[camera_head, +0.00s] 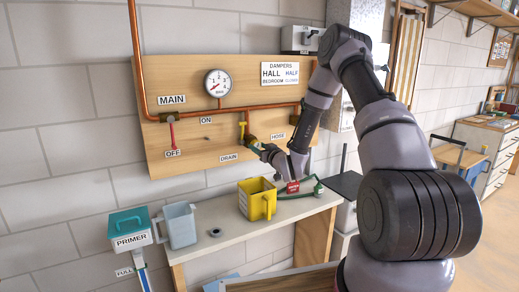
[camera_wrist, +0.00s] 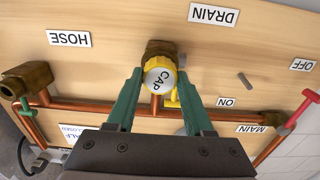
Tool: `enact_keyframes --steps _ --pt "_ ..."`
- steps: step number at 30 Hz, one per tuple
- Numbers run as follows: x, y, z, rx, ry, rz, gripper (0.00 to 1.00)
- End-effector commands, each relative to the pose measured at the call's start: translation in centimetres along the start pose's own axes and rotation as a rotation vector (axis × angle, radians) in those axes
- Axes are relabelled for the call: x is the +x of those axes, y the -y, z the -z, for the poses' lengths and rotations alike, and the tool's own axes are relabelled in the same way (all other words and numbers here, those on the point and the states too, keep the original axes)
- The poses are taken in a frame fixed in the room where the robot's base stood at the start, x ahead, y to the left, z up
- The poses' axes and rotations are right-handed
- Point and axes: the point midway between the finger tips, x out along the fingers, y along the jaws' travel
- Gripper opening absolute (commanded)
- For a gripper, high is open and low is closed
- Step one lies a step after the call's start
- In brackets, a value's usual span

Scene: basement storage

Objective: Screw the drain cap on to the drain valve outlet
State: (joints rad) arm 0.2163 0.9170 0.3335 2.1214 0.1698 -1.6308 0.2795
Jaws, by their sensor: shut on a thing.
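My gripper (camera_wrist: 159,80) has its green fingers shut on the yellow drain cap (camera_wrist: 158,78), one finger on each side. The cap's round grey face, marked CAP, points at the wrist camera. The cap sits in front of the brass drain valve outlet (camera_wrist: 157,47), below the DRAIN label in the upside-down wrist view. The cap and outlet look in line and touching, but the cap hides the joint and thread. In the head view my gripper (camera_head: 262,147) reaches the board at the yellow-handled drain valve (camera_head: 243,124); the cap is too small to make out clearly there.
A bench (camera_head: 228,262) below the board holds a yellow jug (camera_head: 255,200), a grey jug (camera_head: 180,226) and a small dark ring (camera_head: 215,232). Copper pipe (camera_head: 222,112) runs along the board. A brass hose fitting (camera_wrist: 27,82) and a red MAIN lever (camera_head: 172,133) flank the drain.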

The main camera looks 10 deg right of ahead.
Motion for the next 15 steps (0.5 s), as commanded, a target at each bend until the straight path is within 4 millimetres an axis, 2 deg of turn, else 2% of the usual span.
enact_keyframes --steps 6,7,9,10,15 --pt "0.59 0.02 0.03 0.0 -0.001 0.0 0.0" --pt "0.61 0.02 0.02 0.0 -0.001 0.0 0.56" --pt "0.58 0.01 0.02 0.0 0.0 0.0 0.83" --pt "0.57 0.01 0.02 0.0 0.0 0.0 0.87" --pt "0.56 0.0 0.01 0.0 0.0 0.0 0.87"
